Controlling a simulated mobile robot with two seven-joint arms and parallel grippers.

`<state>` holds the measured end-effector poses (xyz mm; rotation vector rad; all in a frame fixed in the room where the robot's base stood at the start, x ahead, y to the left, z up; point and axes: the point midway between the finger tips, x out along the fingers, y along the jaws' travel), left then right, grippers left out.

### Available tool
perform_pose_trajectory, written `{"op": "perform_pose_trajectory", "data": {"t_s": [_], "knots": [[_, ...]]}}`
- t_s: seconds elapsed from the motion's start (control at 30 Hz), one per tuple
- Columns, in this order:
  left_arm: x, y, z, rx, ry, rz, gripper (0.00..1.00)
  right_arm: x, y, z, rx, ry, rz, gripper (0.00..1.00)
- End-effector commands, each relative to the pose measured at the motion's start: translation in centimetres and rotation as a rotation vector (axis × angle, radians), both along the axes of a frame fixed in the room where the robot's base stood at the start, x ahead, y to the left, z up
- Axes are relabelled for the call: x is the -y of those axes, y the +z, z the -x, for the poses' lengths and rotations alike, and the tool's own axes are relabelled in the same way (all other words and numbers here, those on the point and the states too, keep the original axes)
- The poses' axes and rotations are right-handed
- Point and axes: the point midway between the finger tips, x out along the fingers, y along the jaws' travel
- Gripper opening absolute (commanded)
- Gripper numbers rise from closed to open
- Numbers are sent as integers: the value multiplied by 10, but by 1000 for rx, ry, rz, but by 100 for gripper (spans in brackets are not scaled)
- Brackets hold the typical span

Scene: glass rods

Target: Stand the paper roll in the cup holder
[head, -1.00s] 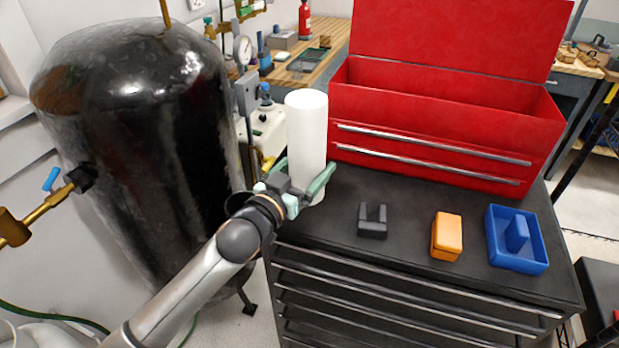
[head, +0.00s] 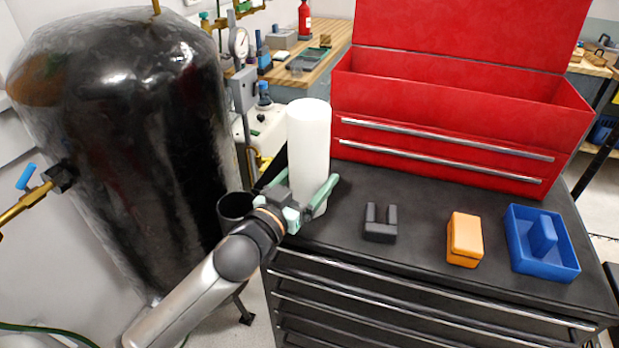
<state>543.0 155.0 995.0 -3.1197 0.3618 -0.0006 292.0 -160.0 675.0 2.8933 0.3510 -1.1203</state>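The paper roll (head: 309,140) is a tall white cylinder. It is upright at the left end of the black cabinet top. My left gripper (head: 311,178) is low on the roll, with one green finger on each side. Its fingers are spread about the roll's width; whether they press on it cannot be seen. A black round cup-like ring (head: 235,204), which looks like the cup holder, is left of the roll beside the cabinet. It is partly hidden behind my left arm. My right gripper is out of view.
On the cabinet top (head: 345,240), right of the roll, are a dark slotted block (head: 380,232), an orange block (head: 464,240) and a blue tray (head: 566,264). A red open toolbox (head: 450,130) stands behind. A large black tank (head: 130,150) is at the left.

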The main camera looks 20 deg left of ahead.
Motion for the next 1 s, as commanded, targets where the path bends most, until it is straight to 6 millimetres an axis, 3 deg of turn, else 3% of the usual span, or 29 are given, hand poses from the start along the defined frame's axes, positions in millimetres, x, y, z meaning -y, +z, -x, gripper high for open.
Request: {"op": "perform_pose_trajectory", "data": {"t_s": [0.07,0.1,0.2,0.57,1.0], "knots": [[0,-3,0,1,0,1,11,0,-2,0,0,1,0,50],[0,-3,0,-1,1,1,90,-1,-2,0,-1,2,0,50],[0,-3,0,-1,0,0,100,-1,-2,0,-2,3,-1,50],[-1,-1,5,-1,0,1,100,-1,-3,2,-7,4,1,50],[-18,-2,78,-3,0,0,100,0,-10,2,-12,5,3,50]]}}
